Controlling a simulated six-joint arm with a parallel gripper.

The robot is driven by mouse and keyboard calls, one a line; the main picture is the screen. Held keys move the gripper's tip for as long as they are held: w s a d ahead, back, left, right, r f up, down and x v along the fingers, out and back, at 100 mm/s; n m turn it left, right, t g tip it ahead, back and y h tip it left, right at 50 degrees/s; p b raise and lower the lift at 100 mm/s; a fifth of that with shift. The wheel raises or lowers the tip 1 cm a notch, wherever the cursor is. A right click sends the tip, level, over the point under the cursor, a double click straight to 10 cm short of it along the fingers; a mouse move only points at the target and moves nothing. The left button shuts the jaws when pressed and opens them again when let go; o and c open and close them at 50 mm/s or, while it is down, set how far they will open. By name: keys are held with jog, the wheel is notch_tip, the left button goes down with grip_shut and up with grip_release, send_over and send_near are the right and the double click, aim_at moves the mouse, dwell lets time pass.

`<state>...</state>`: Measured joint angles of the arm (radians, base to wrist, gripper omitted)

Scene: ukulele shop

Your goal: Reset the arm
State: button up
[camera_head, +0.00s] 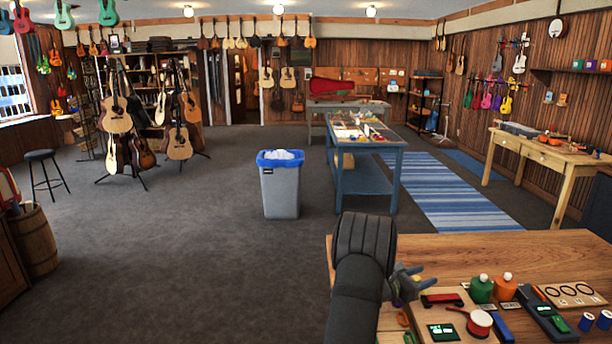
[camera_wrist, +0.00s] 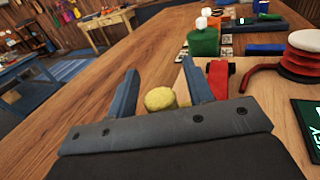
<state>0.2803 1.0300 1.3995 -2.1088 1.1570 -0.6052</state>
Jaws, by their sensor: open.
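My gripper (camera_head: 408,281) reaches over the left part of the wooden table (camera_head: 440,252) in the head view. In the wrist view its two grey-blue fingers (camera_wrist: 168,88) stand wide apart. A small yellow round object (camera_wrist: 160,99) shows between and beyond the fingers; I cannot tell whether it touches them. My forearm hides part of the table's left edge in the head view.
Near the gripper are a red tool (camera_head: 441,299), a red-and-white spool (camera_head: 479,322), green (camera_head: 480,289) and orange (camera_head: 505,286) bottles, a dark case (camera_head: 548,320) and blue spools (camera_head: 586,322). The table's back strip is clear. A blue-rimmed bin (camera_head: 280,186) stands beyond.

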jog(key=shift+a+m+g+h, duration=0.1)
jog(key=shift+m+g+h, duration=0.3)
jog(key=shift+m+g, duration=0.4)
jog(key=shift+g, duration=0.3)
jog(key=v, duration=1.6)
jog(key=shift+s+a, duration=0.25)
jog(key=shift+a, duration=0.05)
jog(key=shift+s+a, duration=0.15)
jog(key=shift+s, duration=0.15)
jog(key=shift+s+d+r+n+t, duration=0.15)
jog(key=shift+s+d+n+t, duration=0.25)
jog(key=shift+d+t, duration=0.2)
jog(key=shift+s+d+r+n+t, duration=0.25)
jog(key=shift+d+n+t, duration=0.15)
jog(key=shift+d+t, duration=0.2)
jog(key=shift+s+d+r+n+t+y, duration=0.1)
jog(key=shift+s+d+n+t+y, duration=0.55)
jog(key=shift+t, duration=0.65)
jog(key=shift+s+n+h, duration=0.15)
jog(key=shift+n+h, duration=0.1)
